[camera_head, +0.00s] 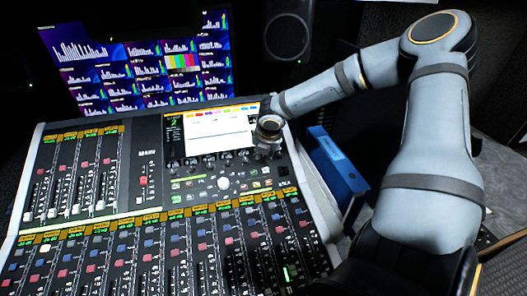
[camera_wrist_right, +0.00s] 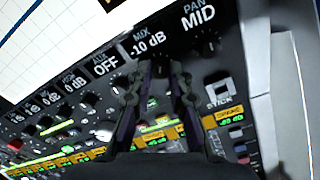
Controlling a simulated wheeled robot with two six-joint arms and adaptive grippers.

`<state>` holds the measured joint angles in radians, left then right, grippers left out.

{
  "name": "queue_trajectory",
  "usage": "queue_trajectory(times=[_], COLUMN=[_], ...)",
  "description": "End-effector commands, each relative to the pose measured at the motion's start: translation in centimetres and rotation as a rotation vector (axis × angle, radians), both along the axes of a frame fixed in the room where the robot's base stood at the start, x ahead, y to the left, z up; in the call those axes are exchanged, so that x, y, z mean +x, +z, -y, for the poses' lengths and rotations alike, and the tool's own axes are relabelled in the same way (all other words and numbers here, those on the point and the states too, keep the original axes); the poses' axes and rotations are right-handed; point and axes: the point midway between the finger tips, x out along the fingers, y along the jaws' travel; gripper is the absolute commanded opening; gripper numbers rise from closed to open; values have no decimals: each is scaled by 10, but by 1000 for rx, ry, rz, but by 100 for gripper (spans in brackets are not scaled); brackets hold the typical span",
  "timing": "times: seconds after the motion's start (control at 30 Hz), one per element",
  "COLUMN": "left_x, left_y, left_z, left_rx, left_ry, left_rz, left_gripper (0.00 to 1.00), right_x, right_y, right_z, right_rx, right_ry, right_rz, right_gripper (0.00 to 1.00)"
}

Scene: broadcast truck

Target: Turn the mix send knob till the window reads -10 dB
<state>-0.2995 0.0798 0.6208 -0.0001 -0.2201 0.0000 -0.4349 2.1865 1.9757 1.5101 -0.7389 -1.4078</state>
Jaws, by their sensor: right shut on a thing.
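The mixing console (camera_head: 150,211) has a row of small black knobs below its screen (camera_head: 217,133). In the right wrist view, the MIX window (camera_wrist_right: 147,42) reads -10 dB. My right gripper (camera_head: 267,152) is at the right end of that knob row. In the wrist view its two fingers (camera_wrist_right: 160,70) are shut on the mix send knob just below the MIX window. The knob is mostly hidden between the fingertips. My left gripper is not in view.
The AUX window (camera_wrist_right: 104,64) reads OFF and the PAN window (camera_wrist_right: 198,15) reads MID, with the pan knob (camera_wrist_right: 209,43) close to my fingers. Several faders fill the console's front. A blue binder-like object (camera_head: 338,165) stands right of the console.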

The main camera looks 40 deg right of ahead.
Motion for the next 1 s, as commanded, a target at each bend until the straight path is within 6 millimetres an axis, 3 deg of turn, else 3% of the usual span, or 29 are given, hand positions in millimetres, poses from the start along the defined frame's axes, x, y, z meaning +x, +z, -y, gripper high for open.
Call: queue_trajectory(times=[0.47,0.5,0.67,1.0], left_x=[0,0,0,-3], left_y=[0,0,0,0], left_z=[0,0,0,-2], left_rx=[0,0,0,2], left_ry=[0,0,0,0], left_rz=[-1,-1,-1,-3], left_gripper=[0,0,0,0], right_x=[0,0,0,-1], right_y=[0,0,0,3], right_z=[0,0,0,0], right_rx=[6,6,6,8], right_ry=[-19,-19,-19,-19], right_rz=[4,4,4,5], right_gripper=[0,20,41,41])
